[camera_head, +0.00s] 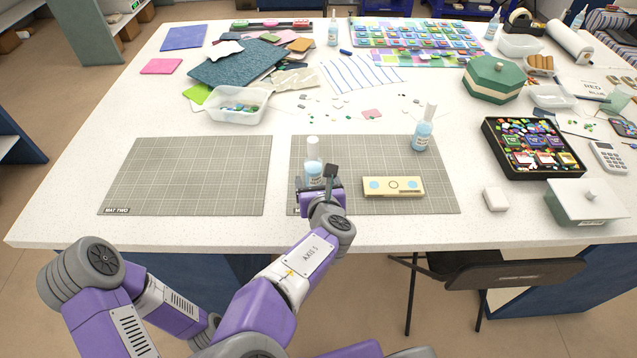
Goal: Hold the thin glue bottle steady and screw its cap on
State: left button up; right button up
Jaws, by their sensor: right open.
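A glue bottle (313,174) with pale blue liquid and a white top stands upright on the right grey mat (345,150). A second glue bottle (422,134) with a taller white top stands near that mat's right side. I cannot tell which is the thin one, or whether either white top is a loose cap. My right gripper (318,175) is open at the nearer bottle and hides its lower part. One dark finger stands to the bottle's right; contact is unclear. My left arm is folded at the lower left, its gripper out of view.
A pale yellow board (394,187) with round marks lies right of my right gripper. The left mat (190,175) is bare. A white block (495,198), a black tray (490,130) and a lidded box (585,203) stand farther right. A clear tub (215,108) stands behind the mats.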

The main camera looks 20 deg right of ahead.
jog(key=shift+p+v, duration=0.3)
jog(key=shift+v, duration=1.15)
jog(key=shift+w, duration=0.1)
